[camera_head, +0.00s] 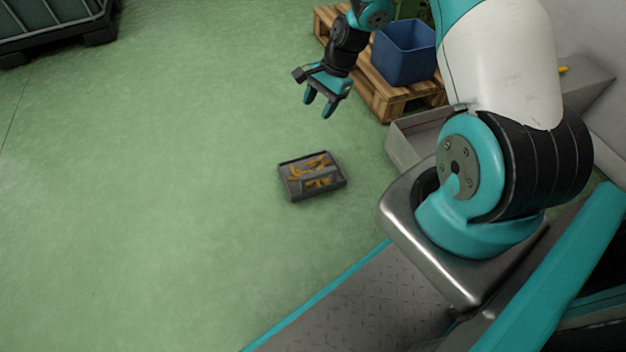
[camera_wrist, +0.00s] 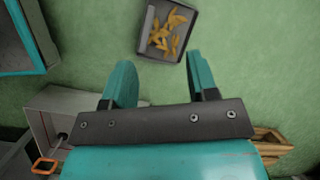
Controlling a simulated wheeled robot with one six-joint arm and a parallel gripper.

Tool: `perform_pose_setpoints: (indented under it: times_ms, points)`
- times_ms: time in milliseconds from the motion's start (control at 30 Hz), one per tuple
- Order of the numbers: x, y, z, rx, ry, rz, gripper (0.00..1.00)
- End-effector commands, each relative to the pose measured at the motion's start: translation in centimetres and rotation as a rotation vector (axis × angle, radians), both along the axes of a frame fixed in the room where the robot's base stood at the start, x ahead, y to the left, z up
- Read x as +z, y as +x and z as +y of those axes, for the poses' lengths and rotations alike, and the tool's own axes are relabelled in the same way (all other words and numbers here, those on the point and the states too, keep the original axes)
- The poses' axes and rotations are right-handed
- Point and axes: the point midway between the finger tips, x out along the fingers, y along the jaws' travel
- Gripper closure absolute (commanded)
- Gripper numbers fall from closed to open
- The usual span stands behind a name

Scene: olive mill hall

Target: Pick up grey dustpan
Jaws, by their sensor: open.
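A shallow dark grey pan (camera_head: 315,194), which looks like the dustpan, lies flat on the green floor with yellow-orange pieces in it. No handle can be made out. In the wrist view the pan (camera_wrist: 186,20) is at the top, beyond the fingertips and partly cut off by the frame edge. My gripper (camera_head: 319,103) is above the floor, up and slightly right of the pan in the head view. In the wrist view the teal fingers of my gripper (camera_wrist: 160,68) are apart with nothing between them.
A wooden pallet (camera_head: 388,100) with a blue bin (camera_head: 404,52) stands at the upper right. A light grey open box (camera_head: 402,150) is close right of the pan. A dark green container (camera_head: 55,25) is at the upper left. The floor left of the pan is clear.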

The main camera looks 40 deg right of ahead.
Motion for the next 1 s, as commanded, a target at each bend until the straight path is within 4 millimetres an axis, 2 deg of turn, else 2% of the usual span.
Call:
perform_pose_setpoints:
  times_ms: [33, 100, 200, 367, 800, 1000]
  points:
    - [-3.8, -0.6, -1.9, -0.111, 0.014, 0.045, 0.47]
    - [-7.1, -1.4, -3.7, -0.239, 0.026, 0.088, 0.47]
    - [-10.4, -2.3, -5.4, -0.365, 0.039, 0.130, 0.47]
    - [-13.3, -3.0, -6.2, -0.449, 0.048, 0.158, 0.47]
    - [-22.2, -2.0, -2.7, -0.450, 0.048, 0.159, 0.47]
    - [-23.8, -1.8, -1.9, -0.451, 0.047, 0.158, 0.47]
